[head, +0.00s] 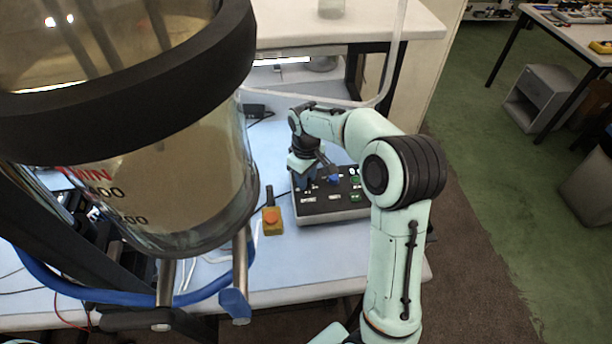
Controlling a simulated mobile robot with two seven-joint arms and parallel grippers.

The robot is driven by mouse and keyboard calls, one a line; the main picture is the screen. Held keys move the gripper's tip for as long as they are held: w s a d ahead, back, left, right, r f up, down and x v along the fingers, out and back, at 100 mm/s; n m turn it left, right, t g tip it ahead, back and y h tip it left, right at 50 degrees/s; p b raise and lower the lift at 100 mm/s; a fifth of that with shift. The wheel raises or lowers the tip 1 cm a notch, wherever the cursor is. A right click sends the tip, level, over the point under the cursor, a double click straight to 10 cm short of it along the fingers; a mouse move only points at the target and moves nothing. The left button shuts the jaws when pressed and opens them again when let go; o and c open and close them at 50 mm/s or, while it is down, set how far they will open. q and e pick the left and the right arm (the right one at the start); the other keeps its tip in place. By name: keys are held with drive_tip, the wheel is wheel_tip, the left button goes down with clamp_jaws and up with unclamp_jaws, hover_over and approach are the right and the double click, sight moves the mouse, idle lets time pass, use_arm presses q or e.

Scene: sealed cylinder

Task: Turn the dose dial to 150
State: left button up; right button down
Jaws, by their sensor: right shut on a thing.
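A dark control box (335,204) with a light-coloured base lies on the pale table to the right of the large clear cylinder. Small dials and green buttons show on its top panel. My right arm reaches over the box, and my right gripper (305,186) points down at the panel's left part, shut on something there. The gripper hides what it holds, so I cannot see the dose dial or its setting. A blue knob (334,178) shows on the panel just right of the gripper. My left gripper is not in view.
The large clear cylinder (190,190) with a black rim and red "MIN" mark fills the left side, above a blue hose (110,294). A yellow box with an orange button (272,216) stands left of the control box. A white shelf (350,24) stands behind.

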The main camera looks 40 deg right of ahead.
drive_tip(key=shift+r, duration=0.1)
idle(0.4)
drive_tip(key=c, duration=0.8)
unclamp_jaws()
drive_tip(key=shift+c, duration=0.2)
wheel_tip(320, 180, up, 13)
drive_tip(key=shift+r, duration=0.15)
